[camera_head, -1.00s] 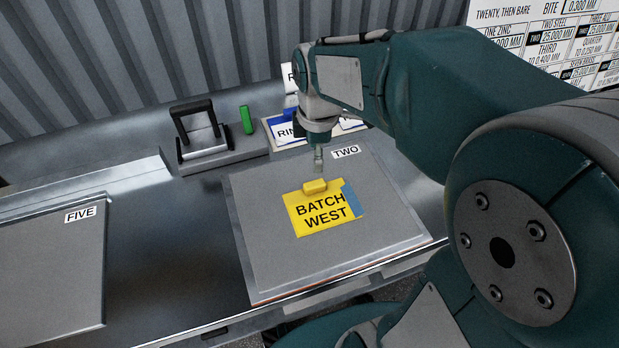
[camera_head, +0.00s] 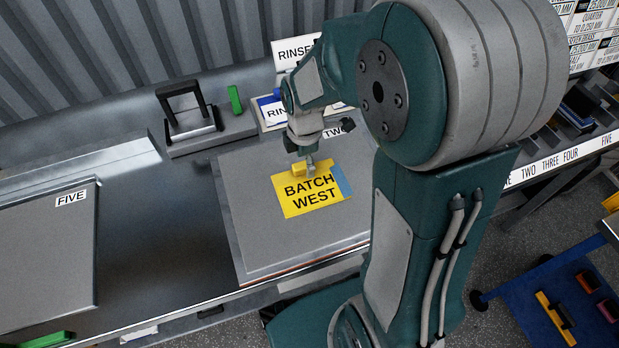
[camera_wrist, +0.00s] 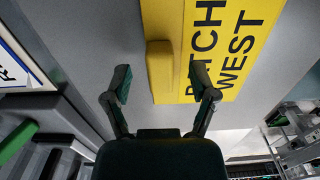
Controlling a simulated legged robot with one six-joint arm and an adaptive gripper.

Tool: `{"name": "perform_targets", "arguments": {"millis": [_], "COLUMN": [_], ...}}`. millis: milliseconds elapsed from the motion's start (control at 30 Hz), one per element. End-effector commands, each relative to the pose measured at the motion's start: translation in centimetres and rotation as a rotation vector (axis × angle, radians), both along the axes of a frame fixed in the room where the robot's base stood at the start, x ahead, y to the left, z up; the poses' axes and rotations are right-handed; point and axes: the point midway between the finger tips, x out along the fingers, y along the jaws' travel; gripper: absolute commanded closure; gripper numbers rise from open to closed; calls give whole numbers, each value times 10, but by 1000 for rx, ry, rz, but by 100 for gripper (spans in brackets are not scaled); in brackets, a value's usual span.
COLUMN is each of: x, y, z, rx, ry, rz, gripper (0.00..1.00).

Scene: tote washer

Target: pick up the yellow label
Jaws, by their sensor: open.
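The yellow label (camera_head: 289,207), printed BATCH WEST, lies flat on the grey lid marked TWO (camera_head: 240,235). A raised yellow grip block (camera_wrist: 160,72) stands on the label's upper edge, and a blue strip (camera_head: 342,180) covers its right edge. My gripper (camera_head: 308,163) is just over the grip block in the head view and partly hides it. In the wrist view my gripper (camera_wrist: 161,84) has its two fingers spread apart, with the block ahead of and between their tips. The gap from tips to block is hard to judge.
A grey lid marked FIVE (camera_head: 50,245) lies to the left on the metal bench. A black handle on a grey block (camera_head: 190,115), a green upright piece (camera_head: 235,99) and RINSE cards (camera_head: 290,52) stand behind. A blue cart (camera_head: 560,300) is at the lower right.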

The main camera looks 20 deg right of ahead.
Motion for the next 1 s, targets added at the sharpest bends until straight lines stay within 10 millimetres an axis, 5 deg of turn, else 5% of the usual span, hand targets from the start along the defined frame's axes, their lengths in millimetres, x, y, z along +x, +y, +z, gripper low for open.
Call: {"name": "perform_targets", "arguments": {"millis": [367,500,533,1000], "x": [1,1,1,1], "y": [1,1,1,1], "z": [-13,-13,-13,-8], "rx": [-1,0,0,-1], "ry": [-2,-2,-2,-2], "rz": [1,1,1,1], "gripper": [30,93,100,100]}}
